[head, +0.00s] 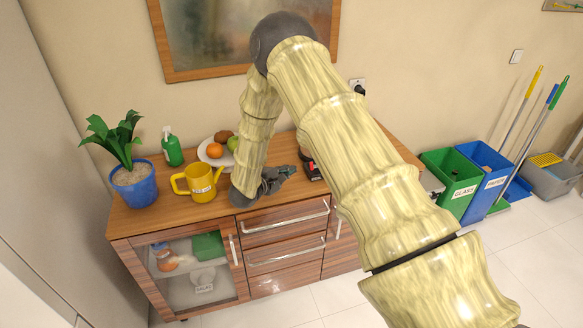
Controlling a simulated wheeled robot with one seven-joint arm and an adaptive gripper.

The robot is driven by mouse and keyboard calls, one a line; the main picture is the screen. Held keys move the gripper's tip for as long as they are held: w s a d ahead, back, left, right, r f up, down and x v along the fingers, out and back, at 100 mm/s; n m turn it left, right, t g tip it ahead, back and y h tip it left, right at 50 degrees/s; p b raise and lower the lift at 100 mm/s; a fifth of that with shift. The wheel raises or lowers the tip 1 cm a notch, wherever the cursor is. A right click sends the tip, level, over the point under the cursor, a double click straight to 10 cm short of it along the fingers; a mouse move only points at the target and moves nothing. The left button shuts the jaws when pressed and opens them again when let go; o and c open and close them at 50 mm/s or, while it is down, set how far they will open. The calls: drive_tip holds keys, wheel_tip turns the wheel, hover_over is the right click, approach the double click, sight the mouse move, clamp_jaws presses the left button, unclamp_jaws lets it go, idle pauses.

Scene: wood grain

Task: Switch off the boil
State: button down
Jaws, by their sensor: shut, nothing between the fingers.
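A dark appliance-like thing with a small red part (311,172) stands on the wooden cabinet top, mostly hidden behind my arm. I cannot tell whether it is a kettle, and no switch can be made out. My gripper (287,171) is low over the cabinet top, just left of this thing, with its fingers pointing right towards it. The fingers are shut and empty. I cannot tell whether the fingertips touch it.
A yellow watering can (201,186), a plate of fruit (209,159), a green bottle (172,150) and a potted plant (136,190) stand left on the cabinet (225,211). A wall socket (358,86) is behind. Green (452,178) and blue bins (487,186) stand right.

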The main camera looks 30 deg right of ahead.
drive_tip(key=p+x, duration=0.2)
drive_tip(key=x, duration=0.7)
drive_tip(key=shift+s, duration=0.15)
drive_tip(key=shift+a, duration=0.15)
drive_tip(key=shift+r, duration=0.1)
